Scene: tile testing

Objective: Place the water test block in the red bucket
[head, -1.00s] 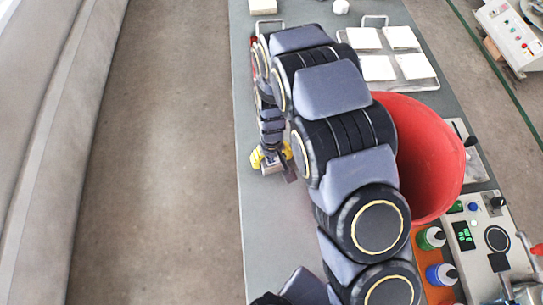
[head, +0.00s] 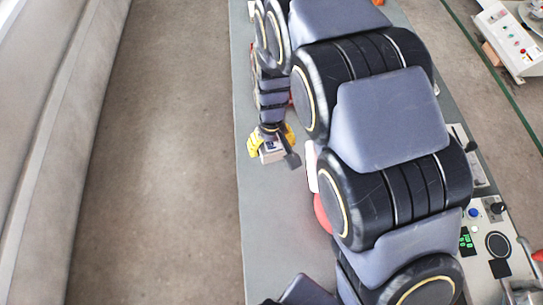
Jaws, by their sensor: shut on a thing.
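My gripper (head: 270,142), with yellow finger parts, is at the left part of the grey table. It is shut on a small pale block (head: 271,154), which I take to be the water test block; the fingers cover part of it. I cannot tell its height above the table. The red bucket (head: 322,214) is nearly all hidden behind my arm; only a red sliver shows, right of and below my gripper in the picture.
The grey table (head: 265,215) is clear below my gripper. A control panel (head: 487,235) with a green display stands on the right edge. A pale strip (head: 311,165) shows beside my arm. A separate console (head: 513,38) is at top right.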

